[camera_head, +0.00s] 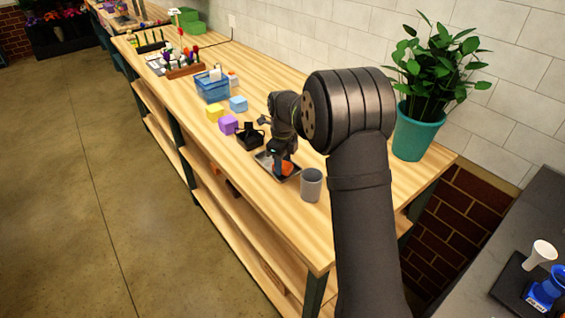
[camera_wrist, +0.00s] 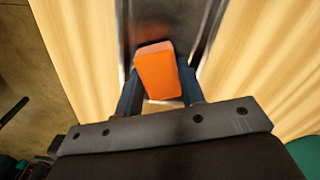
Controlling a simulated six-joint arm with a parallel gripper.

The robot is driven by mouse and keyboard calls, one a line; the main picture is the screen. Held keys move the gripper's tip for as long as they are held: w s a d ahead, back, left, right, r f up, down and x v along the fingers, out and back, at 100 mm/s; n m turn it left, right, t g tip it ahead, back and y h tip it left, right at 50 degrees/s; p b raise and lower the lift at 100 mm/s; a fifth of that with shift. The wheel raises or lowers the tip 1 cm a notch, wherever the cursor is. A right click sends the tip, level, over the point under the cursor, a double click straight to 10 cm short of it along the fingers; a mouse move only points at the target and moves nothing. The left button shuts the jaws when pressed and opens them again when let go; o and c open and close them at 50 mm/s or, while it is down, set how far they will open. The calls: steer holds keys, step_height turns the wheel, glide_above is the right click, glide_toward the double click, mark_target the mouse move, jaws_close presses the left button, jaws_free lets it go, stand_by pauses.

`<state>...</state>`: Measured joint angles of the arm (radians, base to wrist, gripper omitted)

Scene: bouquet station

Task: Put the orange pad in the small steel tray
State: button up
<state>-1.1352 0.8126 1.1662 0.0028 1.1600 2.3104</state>
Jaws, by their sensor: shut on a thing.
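The orange pad (camera_wrist: 157,70) is held between the two fingers of my gripper (camera_wrist: 160,92) in the wrist view. The small steel tray (camera_wrist: 192,22) lies under and beyond the pad there. In the head view the orange pad (camera_head: 285,169) shows at the tip of my gripper (camera_head: 281,163), over the tray (camera_head: 264,158). My gripper is shut on the pad. I cannot tell whether the pad touches the tray floor. My arm and gripper hide part of the tray in the head view.
A grey cup (camera_head: 311,185) stands close to the tray on the right. A black holder (camera_head: 249,138), purple block (camera_head: 228,124), yellow block (camera_head: 214,112) and blue block (camera_head: 238,103) stand to the left. A blue basket (camera_head: 212,87) is farther back. A potted plant (camera_head: 417,132) is at right.

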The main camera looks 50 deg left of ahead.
steer(key=o, duration=0.7)
step_height(320, 180, up, 12)
stand_by(0.4)
steer(key=shift+f, duration=4.1)
